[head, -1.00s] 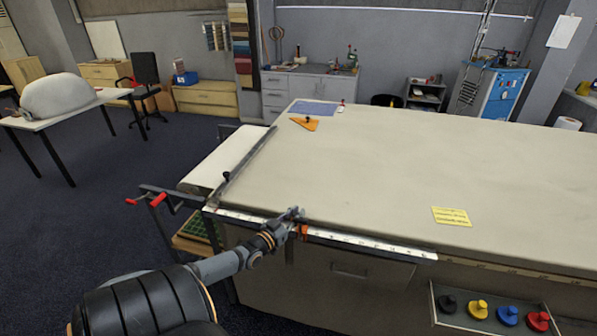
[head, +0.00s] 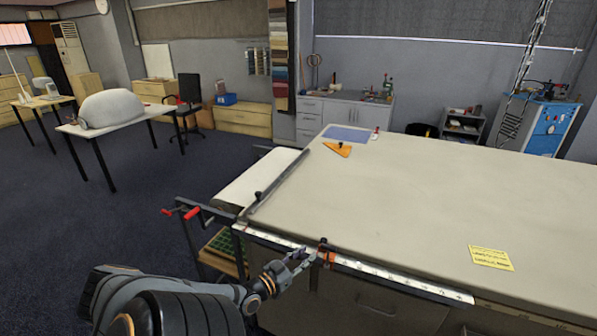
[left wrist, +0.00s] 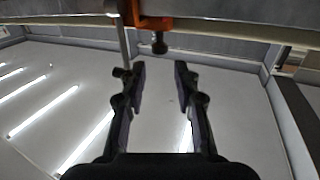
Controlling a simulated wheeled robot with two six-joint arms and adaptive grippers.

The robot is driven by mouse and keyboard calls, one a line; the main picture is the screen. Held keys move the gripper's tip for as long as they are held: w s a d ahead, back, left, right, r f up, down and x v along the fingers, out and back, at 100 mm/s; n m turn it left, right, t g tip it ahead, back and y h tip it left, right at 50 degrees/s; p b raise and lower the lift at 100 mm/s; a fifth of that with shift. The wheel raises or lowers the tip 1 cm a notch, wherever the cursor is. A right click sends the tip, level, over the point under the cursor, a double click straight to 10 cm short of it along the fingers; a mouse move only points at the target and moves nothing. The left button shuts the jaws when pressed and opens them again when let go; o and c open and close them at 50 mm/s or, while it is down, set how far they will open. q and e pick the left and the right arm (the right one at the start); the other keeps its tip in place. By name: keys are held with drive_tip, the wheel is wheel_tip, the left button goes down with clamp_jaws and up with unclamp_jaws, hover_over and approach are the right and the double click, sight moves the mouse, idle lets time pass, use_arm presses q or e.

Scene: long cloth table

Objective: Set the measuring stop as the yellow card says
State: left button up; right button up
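The yellow card (head: 491,257) lies on the table top at the right; its writing is too small to read. The white ruler (head: 400,281) runs along the table's near edge. The orange measuring stop (head: 327,257) sits on it, left of its middle. In the left wrist view the stop (left wrist: 155,23) shows above, with a dark screw knob (left wrist: 159,44) hanging below it. My left gripper (head: 304,257) is just left of the stop in the head view. In the left wrist view its fingers (left wrist: 160,68) are apart and empty, below the knob. My right gripper is not seen.
A dark metal bar (head: 280,180) lies along the table's left side. An orange triangle (head: 338,149) and a blue mat (head: 350,134) lie at the far end. Red-handled cranks (head: 190,212) stick out at the left. Most of the cloth top is clear.

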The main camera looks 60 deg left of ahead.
use_arm(q)
drive_tip(key=shift+s+d, duration=0.15)
drive_tip(key=shift+s, duration=0.55)
drive_tip(key=shift+s+d, duration=0.1)
drive_tip(key=shift+s, duration=0.6)
drive_tip(key=s+f+g, duration=0.3)
drive_tip(key=s+f, duration=0.1)
drive_tip(key=f, duration=0.5)
drive_tip(key=s+f+g, duration=0.2)
drive_tip(key=s+f, duration=0.2)
drive_tip(key=f, duration=0.5)
drive_tip(key=s+f+g, duration=0.3)
drive_tip(key=s+f, duration=0.1)
drive_tip(key=f, duration=0.5)
drive_tip(key=s+d+f+m+g+h, duration=0.1)
drive_tip(key=s+d+f+g, duration=0.3)
drive_tip(key=s+d+f, duration=0.4)
drive_tip(key=s+d+f+m+g+h, duration=0.1)
drive_tip(key=s+d+f+g, duration=0.3)
drive_tip(key=s+d+f, duration=0.5)
drive_tip(key=d+f, duration=0.1)
drive_tip(key=d, duration=0.4)
drive_tip(key=shift+g, duration=0.3)
